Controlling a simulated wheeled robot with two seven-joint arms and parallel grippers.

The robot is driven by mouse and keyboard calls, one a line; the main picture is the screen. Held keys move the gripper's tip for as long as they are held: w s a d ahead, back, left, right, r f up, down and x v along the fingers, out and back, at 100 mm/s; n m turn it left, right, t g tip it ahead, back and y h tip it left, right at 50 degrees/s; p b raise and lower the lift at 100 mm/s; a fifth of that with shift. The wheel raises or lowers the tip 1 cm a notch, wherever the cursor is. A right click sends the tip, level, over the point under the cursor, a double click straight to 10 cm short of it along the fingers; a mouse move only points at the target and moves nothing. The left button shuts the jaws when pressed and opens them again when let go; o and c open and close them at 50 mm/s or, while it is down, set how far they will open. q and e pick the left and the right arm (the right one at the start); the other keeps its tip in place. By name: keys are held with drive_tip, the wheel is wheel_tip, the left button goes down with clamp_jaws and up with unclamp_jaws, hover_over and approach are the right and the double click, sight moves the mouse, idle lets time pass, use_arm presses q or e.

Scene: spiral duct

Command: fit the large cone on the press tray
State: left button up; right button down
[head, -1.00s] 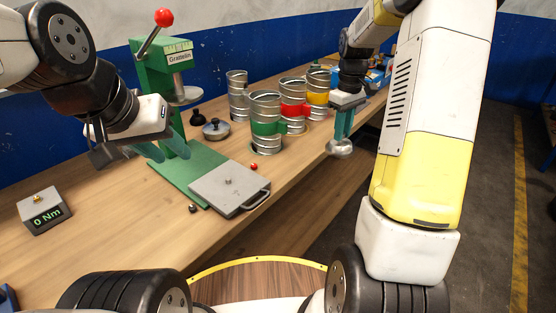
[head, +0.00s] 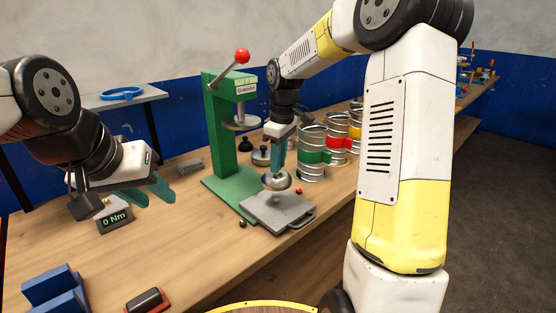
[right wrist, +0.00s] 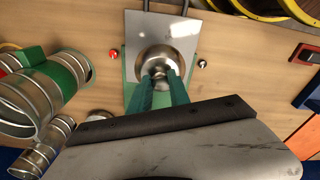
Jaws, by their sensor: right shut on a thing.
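The silver metal large cone (head: 275,182) is in my right gripper (head: 275,172), whose teal fingers are shut on its narrow top. It is over the rear part of the grey press tray (head: 285,215). The right wrist view also shows the cone (right wrist: 181,52) between the fingertips and the tray (right wrist: 182,22). Whether the cone touches the tray I cannot tell. The tray sits at the front of the green press (head: 223,140), its handle toward the table's front edge. My left gripper (head: 150,194) is open and empty, left of the press.
A red knob (head: 299,191) and a black knob (head: 243,224) lie beside the tray. Dark-knobbed pieces (head: 261,156) stand behind it. Banded metal ducts (head: 313,152) stand to the right. A torque display (head: 115,217), blue block (head: 55,289) and red-black item (head: 148,300) are at left.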

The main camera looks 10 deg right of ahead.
sight(278, 175)
drive_tip(key=shift+f, duration=2.35)
drive_tip(key=shift+f, duration=1.55)
idle(1.9)
drive_tip(key=c, duration=1.1)
unclamp_jaws()
drive_tip(key=shift+c, duration=0.2)
drive_tip(key=shift+o, duration=0.4)
drive_tip(key=shift+o, duration=1.2)
drive_tip(key=shift+r, duration=0.1)
drive_tip(key=shift+r, duration=3.9)
